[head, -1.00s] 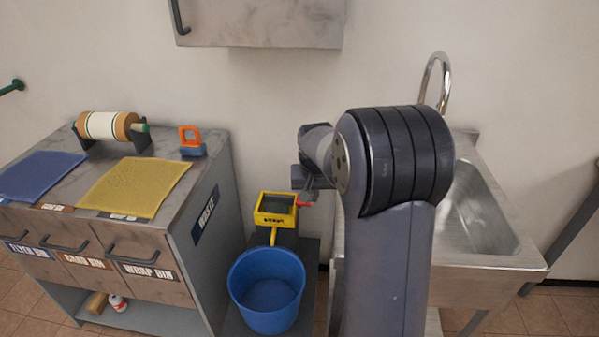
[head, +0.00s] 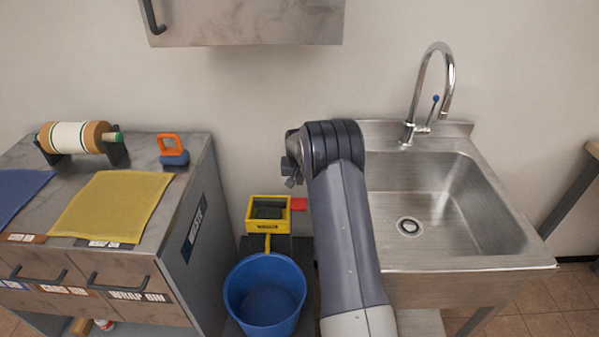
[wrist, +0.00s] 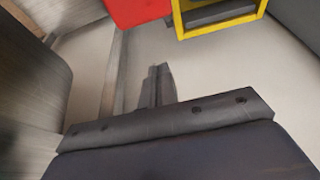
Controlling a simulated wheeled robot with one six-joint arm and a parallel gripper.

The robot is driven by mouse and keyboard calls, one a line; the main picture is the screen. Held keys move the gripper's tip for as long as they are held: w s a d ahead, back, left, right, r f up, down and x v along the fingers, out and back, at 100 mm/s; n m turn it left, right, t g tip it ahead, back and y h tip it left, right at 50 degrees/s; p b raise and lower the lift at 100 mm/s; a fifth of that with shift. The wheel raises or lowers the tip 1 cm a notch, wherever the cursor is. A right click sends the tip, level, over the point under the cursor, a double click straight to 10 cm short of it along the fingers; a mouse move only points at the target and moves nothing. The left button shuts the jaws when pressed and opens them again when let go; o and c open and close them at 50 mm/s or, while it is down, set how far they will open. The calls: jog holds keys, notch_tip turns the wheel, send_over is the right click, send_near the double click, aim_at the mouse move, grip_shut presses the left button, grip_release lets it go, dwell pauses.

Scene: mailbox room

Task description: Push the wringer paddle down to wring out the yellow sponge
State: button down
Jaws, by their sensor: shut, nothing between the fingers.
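The yellow wringer (head: 255,225) stands behind the blue bucket (head: 265,295), with a dark opening on top. Its red paddle (head: 299,204) sticks out at its right side. In the wrist view the red paddle (wrist: 138,12) and the yellow wringer (wrist: 182,22) show at the top edge, partly cut off. My gripper (head: 290,177) is above and just behind the paddle in the head view, partly hidden by my arm. In the wrist view my gripper (wrist: 157,82) has its fingers together and empty, apart from the paddle in the picture. I cannot make out the yellow sponge.
A metal sink (head: 440,255) stands right of my arm. A grey cabinet (head: 190,270) at the left carries a yellow cloth (head: 115,205), a roll (head: 75,137) and an orange-handled tool (head: 172,150). A wall cabinet (head: 245,22) hangs above.

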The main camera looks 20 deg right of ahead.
aim_at(299, 207)
jog(key=shift+s+a+f, duration=0.35)
jog(key=shift+s+f, duration=0.15)
jog(key=shift+s, duration=0.25)
jog(key=shift+s+a+f, duration=0.3)
jog(key=shift+s+f, duration=0.2)
jog(key=shift+s, duration=0.25)
